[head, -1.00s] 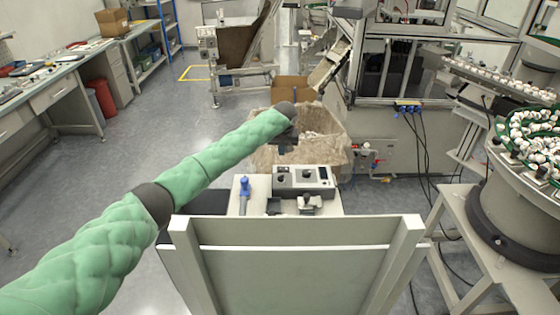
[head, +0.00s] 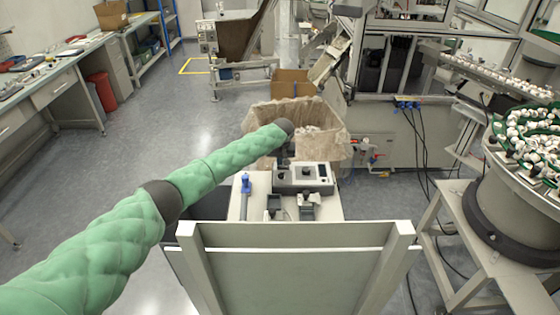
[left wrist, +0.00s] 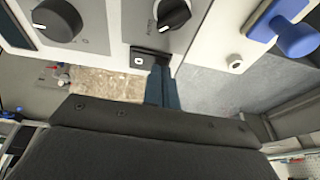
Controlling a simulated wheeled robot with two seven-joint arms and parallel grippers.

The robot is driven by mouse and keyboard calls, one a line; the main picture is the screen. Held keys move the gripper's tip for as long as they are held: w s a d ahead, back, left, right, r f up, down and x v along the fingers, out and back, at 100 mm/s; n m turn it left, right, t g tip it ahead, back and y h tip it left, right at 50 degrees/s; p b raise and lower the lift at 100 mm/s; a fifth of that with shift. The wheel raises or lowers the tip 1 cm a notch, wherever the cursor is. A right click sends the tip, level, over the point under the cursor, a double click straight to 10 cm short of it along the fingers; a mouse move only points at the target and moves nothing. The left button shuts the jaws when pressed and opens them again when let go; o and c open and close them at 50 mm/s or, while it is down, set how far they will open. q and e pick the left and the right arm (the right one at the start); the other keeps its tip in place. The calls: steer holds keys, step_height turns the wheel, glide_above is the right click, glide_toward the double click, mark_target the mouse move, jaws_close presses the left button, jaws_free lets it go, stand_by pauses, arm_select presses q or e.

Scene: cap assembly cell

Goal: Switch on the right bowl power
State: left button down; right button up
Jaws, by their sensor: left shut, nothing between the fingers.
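A grey control box (head: 303,178) with dark knobs and a dark display stands on a pale stand at the centre of the head view. The left wrist view shows its panel close up: a large knob (left wrist: 57,18), a smaller black knob (left wrist: 173,14) beside lettering, and a small black block (left wrist: 138,58) at its edge. My left gripper (head: 283,163) is shut and empty at the box's far left edge. Its closed fingers (left wrist: 160,88) point toward the smaller knob in the left wrist view; I cannot tell whether they touch the panel. My right gripper is not in view.
A blue-handled part (head: 245,185) stands left of the box, also large in the left wrist view (left wrist: 295,38). Two small fixtures lie in front of the box. A lined bin (head: 255,122) is behind it. The bowl feeder (head: 510,210) with white caps stands at right.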

arm_select(q)
steer(key=shift+f+h, duration=0.4)
steer(key=shift+r, duration=0.2)
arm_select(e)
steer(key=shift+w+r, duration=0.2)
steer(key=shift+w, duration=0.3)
arm_select(q)
steer(key=shift+d, duration=0.15)
steer(key=shift+d+r, duration=0.1)
steer(key=shift+d, duration=0.05)
steer(key=shift+d+r, duration=0.15)
steer(key=shift+d, duration=0.3)
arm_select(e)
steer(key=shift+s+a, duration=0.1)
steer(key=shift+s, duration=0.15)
